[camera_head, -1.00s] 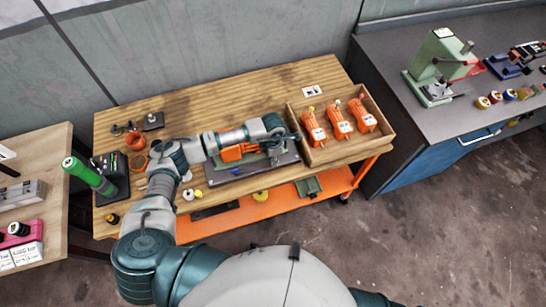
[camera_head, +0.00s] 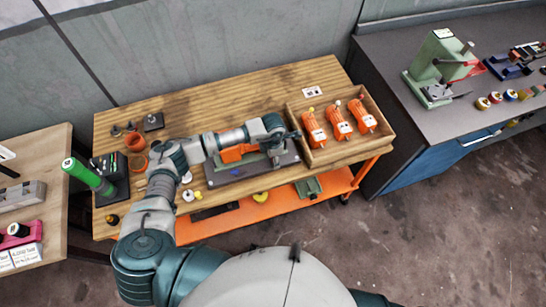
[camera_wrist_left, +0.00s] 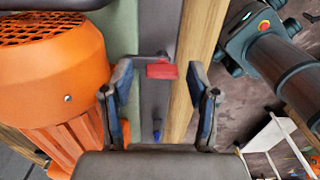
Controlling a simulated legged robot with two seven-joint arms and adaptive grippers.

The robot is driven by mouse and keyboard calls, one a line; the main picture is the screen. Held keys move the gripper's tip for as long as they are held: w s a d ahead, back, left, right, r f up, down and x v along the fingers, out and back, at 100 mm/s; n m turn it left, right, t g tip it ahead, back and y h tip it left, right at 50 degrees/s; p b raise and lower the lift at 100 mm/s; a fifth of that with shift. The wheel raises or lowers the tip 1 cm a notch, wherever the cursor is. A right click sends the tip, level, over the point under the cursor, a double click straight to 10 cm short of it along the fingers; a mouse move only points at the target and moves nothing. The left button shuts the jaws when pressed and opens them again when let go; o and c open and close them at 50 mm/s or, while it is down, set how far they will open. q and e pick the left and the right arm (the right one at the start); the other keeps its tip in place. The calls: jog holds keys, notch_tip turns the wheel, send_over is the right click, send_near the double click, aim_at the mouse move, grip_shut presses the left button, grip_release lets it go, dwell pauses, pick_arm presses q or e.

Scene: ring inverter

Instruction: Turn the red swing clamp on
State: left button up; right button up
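The red swing clamp (camera_wrist_left: 162,70) shows in the left wrist view as a small red tip on a grey arm, beside a green block. My left gripper (camera_wrist_left: 163,93) is open, with one finger on each side of the red tip in that view. I cannot tell whether either finger touches it. An orange motor (camera_wrist_left: 45,85) fills the left of that view. In the head view my left gripper (camera_head: 292,135) is over the grey fixture plate (camera_head: 232,174), where my arm partly hides the orange motor (camera_head: 236,153) and hides the clamp. My right gripper is not in view.
A wooden box (camera_head: 345,152) with several orange motors stands right of the plate. A blue item (camera_wrist_left: 157,132) lies on the plate near my fingers. Pots and small parts are at the table's left.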

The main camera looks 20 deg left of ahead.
pick_arm(q)
notch_tip(320, 180, up, 12)
dwell(0.6)
jog(key=shift+f, duration=0.15)
dwell(0.3)
